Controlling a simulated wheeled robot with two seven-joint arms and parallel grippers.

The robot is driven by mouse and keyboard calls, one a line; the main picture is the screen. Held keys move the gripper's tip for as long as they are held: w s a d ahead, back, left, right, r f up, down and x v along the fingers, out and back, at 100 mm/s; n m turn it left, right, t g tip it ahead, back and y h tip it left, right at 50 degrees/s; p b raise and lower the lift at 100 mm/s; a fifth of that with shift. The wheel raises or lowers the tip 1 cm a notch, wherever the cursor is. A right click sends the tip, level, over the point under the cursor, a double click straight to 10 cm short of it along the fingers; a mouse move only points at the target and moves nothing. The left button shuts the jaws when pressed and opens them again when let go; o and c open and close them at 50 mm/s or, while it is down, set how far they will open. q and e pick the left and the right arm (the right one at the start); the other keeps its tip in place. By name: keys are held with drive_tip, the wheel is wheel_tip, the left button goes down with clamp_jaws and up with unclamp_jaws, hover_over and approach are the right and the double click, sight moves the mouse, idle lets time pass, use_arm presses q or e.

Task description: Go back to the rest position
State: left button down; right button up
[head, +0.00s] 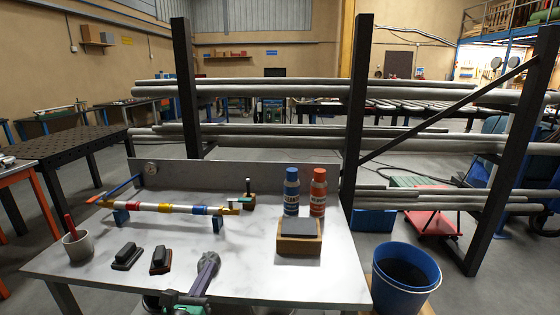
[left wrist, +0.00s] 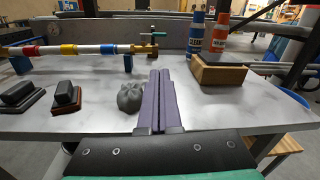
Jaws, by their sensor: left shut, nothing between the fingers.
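My left gripper (head: 205,272) comes in low at the front middle of the white marbled table (head: 255,275) in the head view. In the left wrist view its two purple-grey fingers (left wrist: 160,98) lie side by side, shut, with nothing between them. A crumpled dark grey lump (left wrist: 131,98) is on the table just left of the fingers. In the head view the lump is hard to tell from the gripper. My right gripper is not in view.
A striped pipe (head: 170,208) rests on blue supports. Two dark blocks (head: 126,254) (head: 160,259) and a cup (head: 77,244) stand left. Blue (head: 291,192) and red (head: 318,193) bottles stand behind a wooden box (head: 299,245). A blue bucket (head: 405,278) is right of the table.

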use_arm(q)
drive_tip(key=s+a+f+n+g+y, duration=0.3)
drive_tip(key=s+a+f+n, duration=0.15)
drive_tip(key=n, duration=0.65)
drive_tip(key=s+a+f+n+g+y, duration=0.3)
drive_tip(key=s+a+f+n+g, duration=0.15)
drive_tip(key=n, duration=0.65)
drive_tip(key=s+d+f+n+g+h, duration=0.2)
drive_tip(key=s+f+n+g, duration=0.15)
drive_tip(key=s+n, duration=0.3)
drive_tip(key=s+d+f+n+g+h, duration=0.1)
drive_tip(key=s+f+n+g+h, duration=0.15)
drive_tip(key=s+f+n, duration=0.35)
drive_tip(key=s+f+g, duration=0.1)
drive_tip(key=s+f, duration=0.1)
drive_tip(key=f, duration=0.8)
drive_tip(key=s+f+g, duration=0.1)
drive_tip(key=s+f, duration=0.1)
drive_tip(key=f, duration=0.8)
drive_tip(key=s+a+f+g, duration=0.1)
drive_tip(key=s+a+f, duration=0.1)
drive_tip(key=s+f, duration=1.4)
drive_tip(key=shift+s+a+f+m+y, duration=0.25)
drive_tip(key=shift+s+a+m+y, duration=0.1)
drive_tip(key=shift+s+m, duration=0.15)
